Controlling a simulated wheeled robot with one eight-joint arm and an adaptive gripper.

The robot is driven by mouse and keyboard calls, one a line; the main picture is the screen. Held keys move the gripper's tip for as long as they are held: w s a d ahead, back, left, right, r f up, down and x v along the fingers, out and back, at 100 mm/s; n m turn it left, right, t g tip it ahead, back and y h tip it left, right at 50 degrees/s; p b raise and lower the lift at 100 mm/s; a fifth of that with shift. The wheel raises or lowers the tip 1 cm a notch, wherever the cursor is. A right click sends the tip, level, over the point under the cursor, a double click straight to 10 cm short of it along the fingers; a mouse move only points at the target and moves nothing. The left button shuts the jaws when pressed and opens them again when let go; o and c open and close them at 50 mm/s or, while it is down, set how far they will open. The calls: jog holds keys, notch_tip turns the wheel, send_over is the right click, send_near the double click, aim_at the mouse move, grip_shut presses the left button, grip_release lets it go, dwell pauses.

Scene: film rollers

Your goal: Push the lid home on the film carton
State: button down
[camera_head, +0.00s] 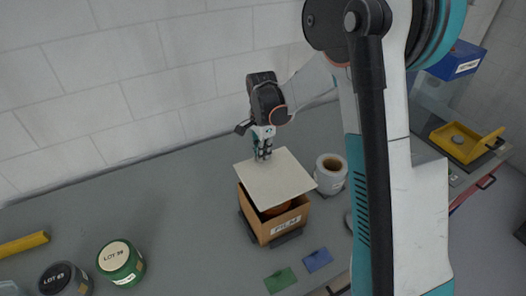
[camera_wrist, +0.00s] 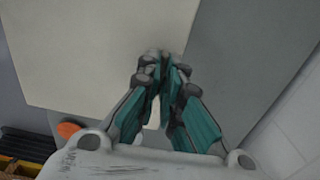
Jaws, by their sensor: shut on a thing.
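The film carton (camera_head: 282,226) is a brown open-topped box with a label reading FILM. A gap shows at the front, with an orange thing inside the carton. My gripper (camera_head: 263,156) is at the lid's far edge and is shut on it. In the wrist view the lid (camera_wrist: 90,45) fills the upper left, and the teal fingers (camera_wrist: 163,62) meet near its edge. The exact grip at the fingertips is hard to see.
A white roll (camera_head: 330,178) stands close right of the carton. Green (camera_head: 280,280) and blue (camera_head: 317,260) tags lie in front. A green tin (camera_head: 121,262) and a dark tin (camera_head: 64,280) stand at left, near a yellow bar (camera_head: 24,244). A yellow tray (camera_head: 462,143) is at right.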

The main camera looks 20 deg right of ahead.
aim_at(262, 163)
jog(key=shift+f+b, duration=1.4)
jog(key=shift+f, duration=1.3)
jog(key=shift+f+b, duration=0.8)
jog(key=shift+f, duration=0.15)
jog(key=shift+s+f+b, duration=0.1)
jog(key=shift+f+b, duration=0.45)
jog(key=shift+b, duration=0.2)
jog(key=c, duration=1.7)
grip_release()
jog(key=shift+o, duration=0.2)
jog(key=o, duration=0.5)
jog(key=shift+o, duration=0.2)
jog(key=shift+r, duration=0.2)
jog(key=shift+r+p, duration=1.9)
jog(key=shift+r, duration=1.45)
